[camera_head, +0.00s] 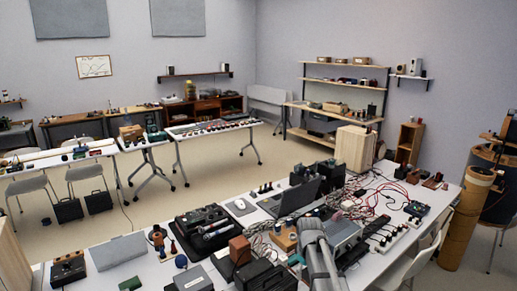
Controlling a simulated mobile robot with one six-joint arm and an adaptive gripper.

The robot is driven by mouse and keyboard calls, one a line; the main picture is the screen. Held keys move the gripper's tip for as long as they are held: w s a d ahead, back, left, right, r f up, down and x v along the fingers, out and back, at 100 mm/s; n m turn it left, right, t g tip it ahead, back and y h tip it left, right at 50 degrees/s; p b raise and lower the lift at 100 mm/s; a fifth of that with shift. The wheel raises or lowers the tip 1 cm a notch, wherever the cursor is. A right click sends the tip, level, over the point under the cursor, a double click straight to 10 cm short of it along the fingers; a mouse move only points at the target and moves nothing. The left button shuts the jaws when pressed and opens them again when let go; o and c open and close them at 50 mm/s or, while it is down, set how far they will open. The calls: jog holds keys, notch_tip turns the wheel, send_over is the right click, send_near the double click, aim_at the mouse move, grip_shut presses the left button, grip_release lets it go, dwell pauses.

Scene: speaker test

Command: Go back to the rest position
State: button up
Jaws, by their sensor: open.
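A grey part of my own arm (318,258) rises from the bottom edge, right of centre, in front of the cluttered white table (165,272). My gripper's fingers do not show in this view. The arm covers part of the table and some of the gear behind it.
Bare floor (225,180) lies between this table and those behind.

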jog(key=s+f+m+b, duration=0.7)
jog(key=s+f+b, duration=0.9)
jog(key=f+b, duration=0.1)
jog(key=shift+d+f, duration=0.25)
jog(key=shift+d, duration=0.1)
dwell(0.9)
